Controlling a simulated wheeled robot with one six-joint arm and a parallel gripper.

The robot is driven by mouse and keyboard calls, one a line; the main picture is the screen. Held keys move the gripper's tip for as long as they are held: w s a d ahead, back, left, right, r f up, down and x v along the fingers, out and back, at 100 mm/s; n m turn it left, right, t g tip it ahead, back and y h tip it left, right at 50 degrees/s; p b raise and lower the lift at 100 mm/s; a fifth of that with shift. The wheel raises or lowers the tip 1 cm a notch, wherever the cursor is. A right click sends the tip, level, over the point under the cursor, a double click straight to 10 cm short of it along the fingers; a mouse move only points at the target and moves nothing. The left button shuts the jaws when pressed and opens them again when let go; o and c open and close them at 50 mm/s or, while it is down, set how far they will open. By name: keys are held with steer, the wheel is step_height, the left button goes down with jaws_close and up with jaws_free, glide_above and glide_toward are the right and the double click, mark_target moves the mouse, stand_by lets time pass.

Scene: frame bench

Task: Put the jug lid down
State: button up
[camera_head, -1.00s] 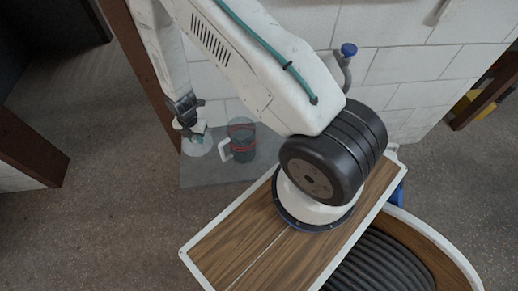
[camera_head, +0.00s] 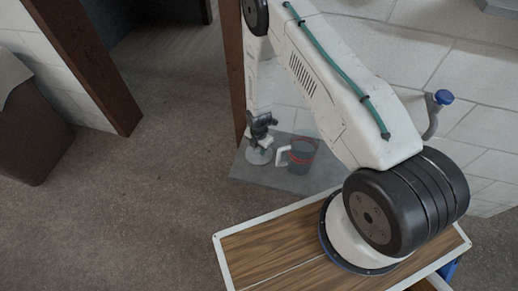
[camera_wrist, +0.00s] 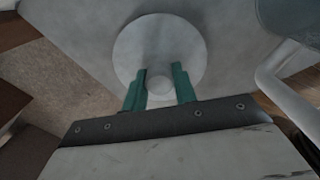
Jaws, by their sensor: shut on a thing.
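The jug lid (camera_wrist: 150,42) is a pale grey disc with a round knob (camera_wrist: 160,82). My gripper (camera_wrist: 160,88) has green fingers shut on the knob in the wrist view. In the head view my gripper (camera_head: 262,140) is at the lid (camera_head: 260,156), over the left part of the grey slab. I cannot tell whether the lid touches the slab. The jug (camera_head: 302,156) is dark grey with a red band and a pale handle, and stands just right of the lid. Its side and handle also show at the right of the wrist view (camera_wrist: 285,25).
The grey slab (camera_head: 295,180) stands against a white block wall (camera_head: 400,60). Its front strip is bare. A brown post (camera_head: 232,70) rises at its left back corner. A tap with a blue knob (camera_head: 443,97) is on the wall at right. Open floor lies to the left.

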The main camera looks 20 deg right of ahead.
steer(key=shift+f, duration=0.25)
steer(key=o, duration=1)
steer(key=shift+c, duration=0.2)
steer(key=shift+r, duration=0.1)
step_height(320, 180, up, 12)
